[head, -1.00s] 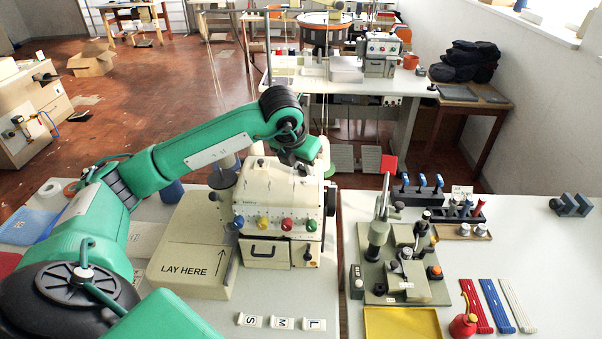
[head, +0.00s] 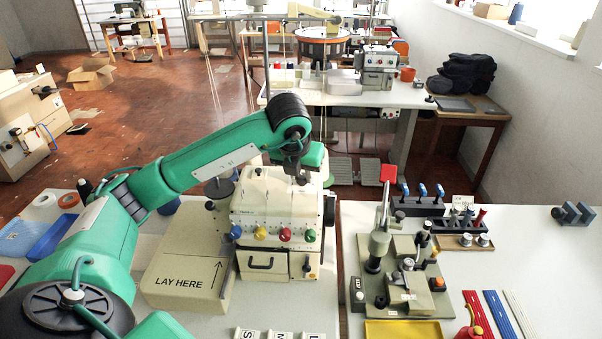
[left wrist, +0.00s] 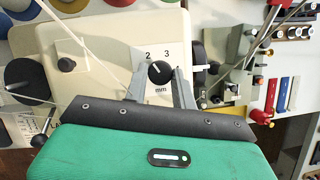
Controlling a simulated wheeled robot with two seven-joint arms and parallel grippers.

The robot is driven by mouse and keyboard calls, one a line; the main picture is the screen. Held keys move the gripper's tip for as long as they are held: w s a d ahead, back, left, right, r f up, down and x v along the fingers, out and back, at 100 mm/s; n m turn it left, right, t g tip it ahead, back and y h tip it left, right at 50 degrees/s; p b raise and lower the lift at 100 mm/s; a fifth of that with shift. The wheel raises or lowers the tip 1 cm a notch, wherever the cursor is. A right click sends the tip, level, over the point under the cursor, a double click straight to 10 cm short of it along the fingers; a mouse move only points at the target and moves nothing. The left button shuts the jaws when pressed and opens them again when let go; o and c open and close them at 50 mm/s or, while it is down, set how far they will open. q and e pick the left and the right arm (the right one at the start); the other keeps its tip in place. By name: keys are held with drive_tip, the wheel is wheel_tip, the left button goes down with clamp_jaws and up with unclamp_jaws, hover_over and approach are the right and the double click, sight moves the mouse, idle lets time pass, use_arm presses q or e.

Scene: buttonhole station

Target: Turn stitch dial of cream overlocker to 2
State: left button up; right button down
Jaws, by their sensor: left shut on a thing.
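The cream overlocker (head: 275,200) stands on the near table, with colored knobs along its front. Its stitch dial (left wrist: 160,72) is a small black knob on the machine's top, marked 2 and 3 and "mm" in the left wrist view. The dial's white mark points up and left, toward the 2. My left gripper (left wrist: 161,78) is shut on the dial, one finger on each side. In the head view my left gripper (head: 300,176) comes down on the machine's top and hides the dial. My right gripper is not in view.
A cream "LAY HERE" plate (head: 185,278) adjoins the overlocker's left side. Thread cones stand behind the plate. A grey-green press fixture (head: 400,275) and a yellow tray (head: 403,330) are on the table at right. Another overlocker (head: 380,62) is on the far table.

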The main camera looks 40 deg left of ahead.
use_arm(q)
drive_tip(key=o, duration=1)
drive_tip(key=b+v, duration=0.1)
drive_tip(key=v, duration=1.2)
drive_tip(key=shift+s+d+r, duration=0.1)
drive_tip(key=shift+s+r, duration=0.05)
drive_tip(key=shift+r, duration=0.2)
drive_tip(key=shift+f, duration=0.1)
